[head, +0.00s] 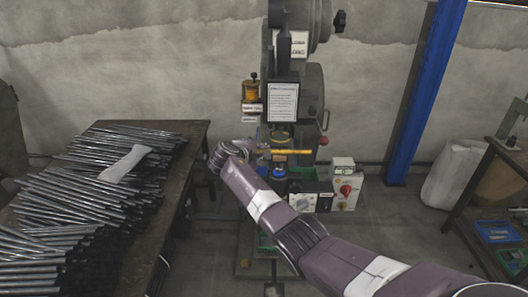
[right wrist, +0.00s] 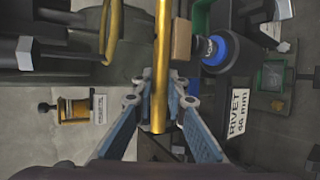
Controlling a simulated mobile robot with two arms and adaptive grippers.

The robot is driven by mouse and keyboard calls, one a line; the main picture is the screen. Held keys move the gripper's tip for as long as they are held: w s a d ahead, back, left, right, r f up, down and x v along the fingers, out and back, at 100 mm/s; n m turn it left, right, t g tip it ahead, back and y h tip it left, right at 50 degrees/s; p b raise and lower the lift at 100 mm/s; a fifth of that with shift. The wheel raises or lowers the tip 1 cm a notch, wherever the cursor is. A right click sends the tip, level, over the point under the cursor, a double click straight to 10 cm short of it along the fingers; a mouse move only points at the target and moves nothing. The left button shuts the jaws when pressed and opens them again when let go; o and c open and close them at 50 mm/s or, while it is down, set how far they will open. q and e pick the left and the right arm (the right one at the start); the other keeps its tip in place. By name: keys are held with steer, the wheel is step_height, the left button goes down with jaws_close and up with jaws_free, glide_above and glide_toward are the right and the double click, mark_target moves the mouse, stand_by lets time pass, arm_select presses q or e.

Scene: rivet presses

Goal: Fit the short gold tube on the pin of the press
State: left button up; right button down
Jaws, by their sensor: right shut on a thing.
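The short gold tube (head: 292,151) lies level in front of the press (head: 312,95) in the head view. In the right wrist view the tube (right wrist: 162,60) runs from the top edge down between my fingers. My right gripper (head: 264,153) is shut on the tube near one end; its two blue-grey fingers (right wrist: 158,88) close around it in the wrist view. A blue-ringed round part (head: 279,171) of the press sits below the tube; it also shows in the wrist view (right wrist: 216,50). I cannot make out the pin clearly. My left gripper is out of view.
A table (head: 188,143) piled with grey metal rods (head: 70,195) stands left. A control box with a red knob (head: 345,190) is right of the press's lower part. A blue post (head: 425,90) and another table (head: 470,235) stand right.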

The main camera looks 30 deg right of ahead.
steer(key=shift+f+b, duration=0.3)
steer(key=shift+f, duration=0.15)
steer(key=c, duration=1.8)
jaws_free()
steer(key=shift+c, duration=0.2)
steer(key=v, duration=1.2)
